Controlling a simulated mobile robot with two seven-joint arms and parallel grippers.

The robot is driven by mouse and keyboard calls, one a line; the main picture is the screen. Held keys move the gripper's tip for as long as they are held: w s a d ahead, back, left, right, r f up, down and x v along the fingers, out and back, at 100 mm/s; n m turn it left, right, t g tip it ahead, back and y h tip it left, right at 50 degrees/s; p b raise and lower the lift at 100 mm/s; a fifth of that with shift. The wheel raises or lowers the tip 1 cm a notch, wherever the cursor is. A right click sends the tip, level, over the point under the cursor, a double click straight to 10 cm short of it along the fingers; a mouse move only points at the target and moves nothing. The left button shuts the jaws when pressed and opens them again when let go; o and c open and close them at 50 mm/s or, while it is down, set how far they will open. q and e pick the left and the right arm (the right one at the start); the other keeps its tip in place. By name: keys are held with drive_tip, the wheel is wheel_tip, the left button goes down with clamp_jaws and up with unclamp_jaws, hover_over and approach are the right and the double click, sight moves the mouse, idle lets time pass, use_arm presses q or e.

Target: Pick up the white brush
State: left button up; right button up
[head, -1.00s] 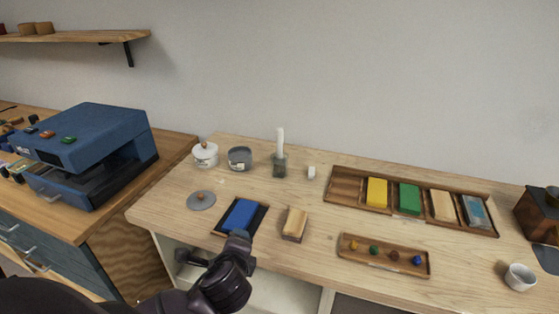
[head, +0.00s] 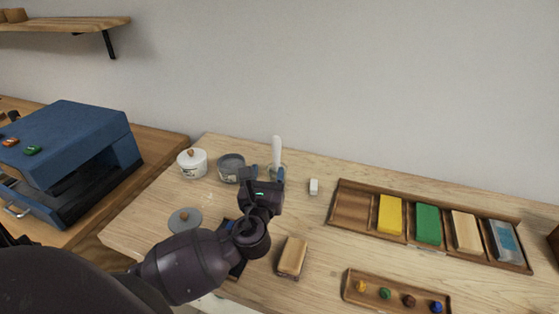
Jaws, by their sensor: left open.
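The white brush (head: 277,149) stands upright in a small glass holder at the back of the wooden table, and only its white handle shows clearly. My left gripper (head: 263,177) is open and reaches in from the left, just in front of the holder. Its fingers overlap the lower part of the brush and most of the holder in the picture. I cannot tell whether they touch. My right gripper is out of view.
A grey jar (head: 231,167) and a white lidded pot (head: 192,163) stand close left of the brush. A small white block (head: 314,186) lies to its right. A wooden tray (head: 352,207) with colored blocks fills the right side. A tan block (head: 292,256) lies in front.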

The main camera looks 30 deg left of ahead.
sight(276, 146)
use_arm(q)
drive_tip(key=b+x, duration=0.1)
drive_tip(key=x, duration=0.3)
drive_tip(key=shift+w, duration=0.2)
drive_tip(key=shift+w+a+r+b, duration=0.3)
drive_tip(key=shift+w+b, duration=0.05)
drive_tip(key=shift+w, duration=0.3)
drive_tip(key=b+x, duration=0.2)
drive_tip(key=x, duration=0.2)
drive_tip(key=shift+w+d, duration=0.1)
drive_tip(key=shift+d, duration=0.1)
drive_tip(key=shift+w+a+r, duration=0.2)
drive_tip(key=shift+w, duration=0.1)
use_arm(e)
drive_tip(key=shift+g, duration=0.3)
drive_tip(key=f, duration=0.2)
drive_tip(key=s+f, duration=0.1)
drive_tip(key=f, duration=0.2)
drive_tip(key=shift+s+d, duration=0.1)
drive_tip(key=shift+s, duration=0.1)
